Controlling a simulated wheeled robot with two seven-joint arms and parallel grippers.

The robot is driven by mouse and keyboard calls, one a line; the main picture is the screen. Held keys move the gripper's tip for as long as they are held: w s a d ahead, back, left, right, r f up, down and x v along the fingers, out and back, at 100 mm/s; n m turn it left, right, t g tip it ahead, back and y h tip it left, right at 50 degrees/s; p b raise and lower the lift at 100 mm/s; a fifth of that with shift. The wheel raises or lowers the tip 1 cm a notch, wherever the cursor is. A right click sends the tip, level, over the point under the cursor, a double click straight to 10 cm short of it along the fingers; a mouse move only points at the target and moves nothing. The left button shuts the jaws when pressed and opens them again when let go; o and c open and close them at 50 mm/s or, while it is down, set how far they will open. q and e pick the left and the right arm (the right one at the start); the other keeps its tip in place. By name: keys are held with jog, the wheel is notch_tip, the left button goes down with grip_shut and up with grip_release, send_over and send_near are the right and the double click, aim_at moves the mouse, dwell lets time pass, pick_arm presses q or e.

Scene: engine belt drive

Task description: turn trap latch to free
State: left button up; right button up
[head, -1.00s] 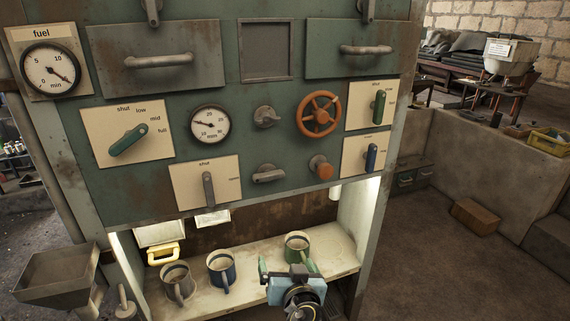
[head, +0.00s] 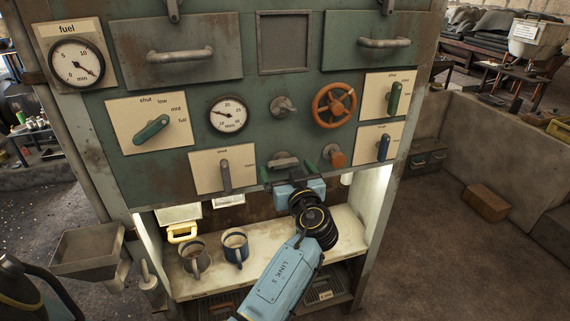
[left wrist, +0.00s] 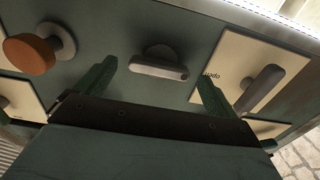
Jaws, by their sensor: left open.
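A grey latch-like turn handle (head: 283,160) sits low on the green panel, between a lever plate and an orange knob. I cannot read a label naming it the trap latch. It also shows in the left wrist view (left wrist: 160,66), its bar nearly level and slightly tilted. My left gripper (head: 289,174) is open and empty, just below and in front of this handle. In the left wrist view the two green fingers (left wrist: 155,74) stand apart with the handle seen between and beyond them; contact cannot be made out. My right gripper is not in view.
The orange knob (head: 336,156) is close to the right of the handle, and the lever plate (head: 209,181) is to the left. A second grey handle (head: 283,106) and an orange handwheel (head: 334,106) are above. Mugs (head: 236,248) stand on the shelf below.

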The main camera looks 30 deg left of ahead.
pick_arm(q)
jog(key=shift+x, duration=1.05)
jog(key=c, duration=1)
